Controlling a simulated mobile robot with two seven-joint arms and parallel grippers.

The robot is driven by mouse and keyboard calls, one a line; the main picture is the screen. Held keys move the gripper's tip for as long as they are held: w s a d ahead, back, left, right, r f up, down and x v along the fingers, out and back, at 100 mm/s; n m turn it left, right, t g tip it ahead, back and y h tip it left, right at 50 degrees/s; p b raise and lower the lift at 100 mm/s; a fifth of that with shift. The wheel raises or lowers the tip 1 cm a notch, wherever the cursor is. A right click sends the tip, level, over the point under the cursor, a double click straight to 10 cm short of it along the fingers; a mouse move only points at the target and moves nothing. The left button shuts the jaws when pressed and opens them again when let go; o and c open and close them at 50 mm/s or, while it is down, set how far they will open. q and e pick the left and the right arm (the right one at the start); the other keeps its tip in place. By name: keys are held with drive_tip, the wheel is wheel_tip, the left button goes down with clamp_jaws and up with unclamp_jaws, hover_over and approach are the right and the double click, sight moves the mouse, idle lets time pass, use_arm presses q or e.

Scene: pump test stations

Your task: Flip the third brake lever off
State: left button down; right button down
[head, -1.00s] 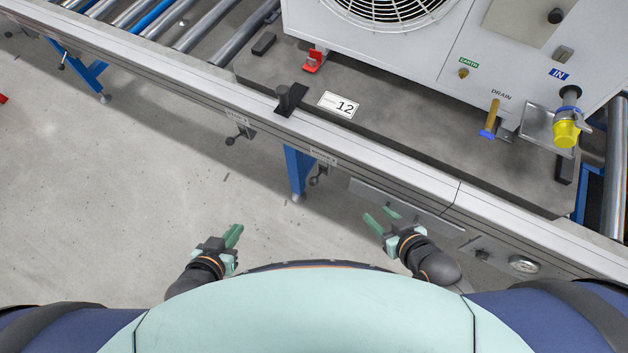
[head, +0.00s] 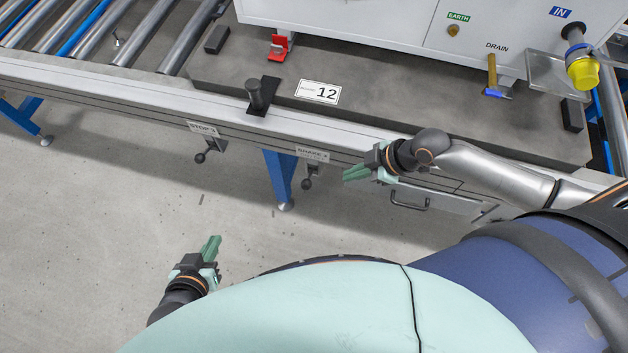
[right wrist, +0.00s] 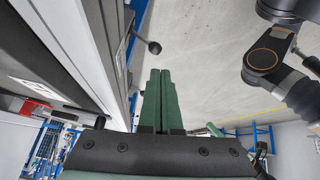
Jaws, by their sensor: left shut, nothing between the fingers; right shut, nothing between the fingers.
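A small lever with a black ball knob (head: 307,183) hangs under the conveyor's side rail, below a small plate (head: 312,153) that seems to read BRAKE and a number too small to be sure of. Its knob points down. A similar lever (head: 200,157) hangs further left below another plate (head: 202,128). My right gripper (head: 346,174) is shut and empty, just right of the nearer lever and apart from it. In the right wrist view a ball-knobbed lever (right wrist: 154,47) shows beyond the shut green fingers (right wrist: 160,72). My left gripper (head: 213,240) is shut and empty above the floor.
The conveyor rail (head: 130,95) runs across the view, with a blue leg (head: 280,178) beside the nearer lever. A black peg (head: 257,96) stands on the rail. A drawer handle (head: 410,203) is under my right forearm. The floor (head: 110,200) left of the levers is clear.

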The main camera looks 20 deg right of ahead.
drive_tip(key=shift+f, duration=0.1)
drive_tip(key=b, duration=0.4)
approach(310, 187)
drive_tip(key=x, duration=0.5)
drive_tip(key=shift+w+f, duration=0.15)
drive_tip(key=shift+w+a+f, duration=0.25)
drive_tip(key=shift+a+f, duration=0.05)
drive_tip(key=shift+f, duration=0.1)
drive_tip(key=shift+s+a, duration=0.1)
drive_tip(key=shift+s+a+f+t, duration=0.1)
drive_tip(key=shift+f+t, duration=0.1)
drive_tip(key=shift+t, duration=0.1)
